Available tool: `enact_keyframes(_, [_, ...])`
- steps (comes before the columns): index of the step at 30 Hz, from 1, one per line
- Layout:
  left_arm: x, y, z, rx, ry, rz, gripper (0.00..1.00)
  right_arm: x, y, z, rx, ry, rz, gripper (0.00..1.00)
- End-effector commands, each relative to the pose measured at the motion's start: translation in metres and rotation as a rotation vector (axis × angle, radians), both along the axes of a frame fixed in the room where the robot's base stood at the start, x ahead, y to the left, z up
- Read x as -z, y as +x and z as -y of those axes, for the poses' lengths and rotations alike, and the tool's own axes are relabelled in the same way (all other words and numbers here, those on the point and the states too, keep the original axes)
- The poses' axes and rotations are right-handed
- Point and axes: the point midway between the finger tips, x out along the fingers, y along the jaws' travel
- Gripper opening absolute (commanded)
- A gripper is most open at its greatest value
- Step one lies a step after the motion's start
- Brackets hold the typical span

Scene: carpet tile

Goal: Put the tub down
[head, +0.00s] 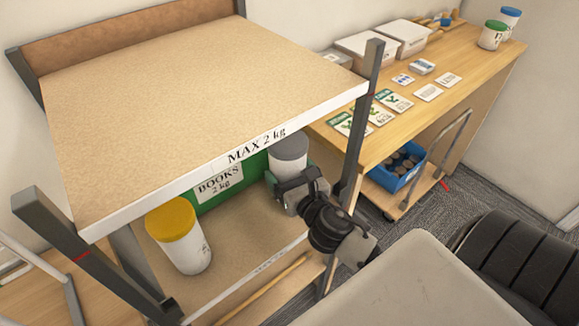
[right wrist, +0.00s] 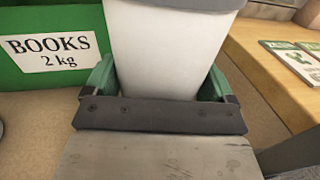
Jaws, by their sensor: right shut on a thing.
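A white tub with a grey lid (head: 288,148) is upright in the lower bay of the shelf unit, beside the green box. My right gripper (head: 287,190) reaches in under the upper board and is shut on this tub. In the right wrist view the tub's white body (right wrist: 165,50) fills the space between the green-padded fingers (right wrist: 158,85). The tub's base is hidden by the gripper, so I cannot tell whether it touches the lower shelf (head: 232,258). My left gripper is not in view.
A green box (head: 210,202) labelled BOOKS 2 kg stands left of the held tub, and a yellow-lidded tub (head: 180,237) stands further left. The upper board (head: 190,95), marked MAX 2 kg, is empty. A dark post (head: 362,125) stands right of my gripper. A desk (head: 465,75) holds cards and boxes.

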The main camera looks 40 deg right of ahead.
Motion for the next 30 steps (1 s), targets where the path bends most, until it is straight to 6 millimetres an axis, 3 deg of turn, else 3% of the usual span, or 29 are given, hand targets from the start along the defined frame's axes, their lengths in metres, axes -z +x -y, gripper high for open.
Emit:
enact_keyframes(4, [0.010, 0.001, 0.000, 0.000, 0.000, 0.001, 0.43, 0.017, 0.001, 0.000, -0.001, 0.000, 0.008, 0.12])
enact_keyframes(15, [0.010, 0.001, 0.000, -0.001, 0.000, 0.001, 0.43, 0.019, 0.001, 0.000, -0.002, -0.001, 0.009, 0.12])
enact_keyframes(16, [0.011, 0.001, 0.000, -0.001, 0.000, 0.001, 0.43, 0.024, 0.000, 0.000, -0.001, 0.001, -0.001, 0.87])
enact_keyframes(19, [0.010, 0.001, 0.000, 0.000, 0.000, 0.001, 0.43, 0.023, 0.000, 0.000, -0.001, 0.001, -0.001, 1.00])
enact_keyframes(27, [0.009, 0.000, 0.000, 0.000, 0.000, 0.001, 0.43, 0.021, -0.001, 0.000, -0.001, 0.000, -0.001, 1.00])
enact_keyframes(30, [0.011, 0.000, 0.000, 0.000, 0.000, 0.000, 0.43, 0.023, -0.010, -0.002, -0.001, 0.001, -0.002, 1.00])
